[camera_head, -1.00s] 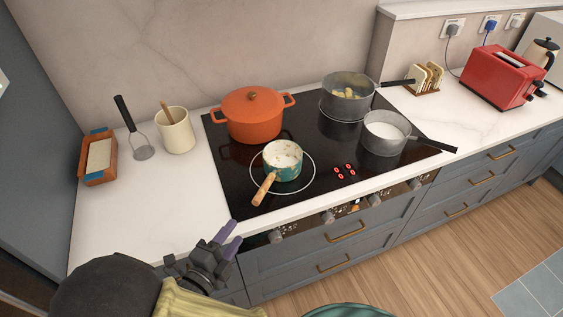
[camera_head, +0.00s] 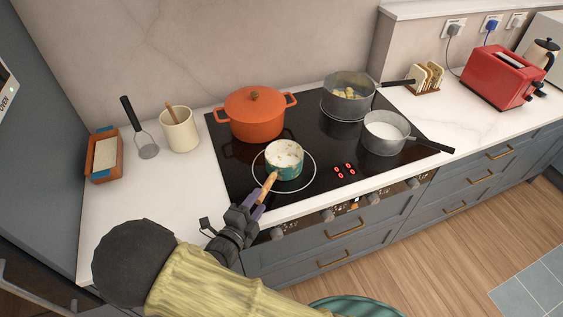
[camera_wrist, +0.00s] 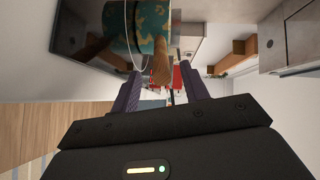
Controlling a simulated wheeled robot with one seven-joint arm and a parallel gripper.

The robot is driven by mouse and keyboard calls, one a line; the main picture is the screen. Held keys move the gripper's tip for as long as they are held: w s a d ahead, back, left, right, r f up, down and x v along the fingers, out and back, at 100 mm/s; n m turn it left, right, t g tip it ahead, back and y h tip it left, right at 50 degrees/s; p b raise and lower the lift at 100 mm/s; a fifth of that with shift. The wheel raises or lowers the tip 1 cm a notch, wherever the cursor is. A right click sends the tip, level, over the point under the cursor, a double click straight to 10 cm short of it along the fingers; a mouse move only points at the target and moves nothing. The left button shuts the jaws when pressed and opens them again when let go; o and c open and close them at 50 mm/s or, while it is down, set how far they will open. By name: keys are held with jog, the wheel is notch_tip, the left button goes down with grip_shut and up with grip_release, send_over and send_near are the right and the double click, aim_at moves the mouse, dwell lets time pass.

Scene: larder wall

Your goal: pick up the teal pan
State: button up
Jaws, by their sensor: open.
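The teal pan (camera_head: 284,169) sits on the front left ring of the black hob, with worn cream patches and pale contents. Its wooden handle (camera_head: 268,186) points toward the front edge. My gripper (camera_head: 254,199) is at the handle's end, partly hiding it. In the wrist view the pan (camera_wrist: 150,24) shows at the top, and its handle (camera_wrist: 163,62) reaches down toward the gap between the purple fingers of my gripper (camera_wrist: 168,88). The fingers are apart and not closed on the handle.
An orange lidded pot (camera_head: 255,115) stands just behind the pan. Two grey saucepans, one at the back (camera_head: 347,98) and one at the right (camera_head: 385,132), share the hob (camera_head: 236,165). A utensil crock (camera_head: 180,130) stands left. The counter at left front is clear.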

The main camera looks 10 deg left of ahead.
aim_at(265, 187)
jog(key=shift+w+d+f, duration=0.1)
jog(key=shift+w+d, duration=0.05)
jog(key=shift+w, duration=0.4)
jog(key=p+x, duration=0.1)
jog(key=x, duration=0.1)
jog(key=p+x, duration=0.1)
jog(key=x, duration=0.1)
jog(key=shift+w+p, duration=0.3)
jog(key=shift+w, duration=0.35)
grip_shut()
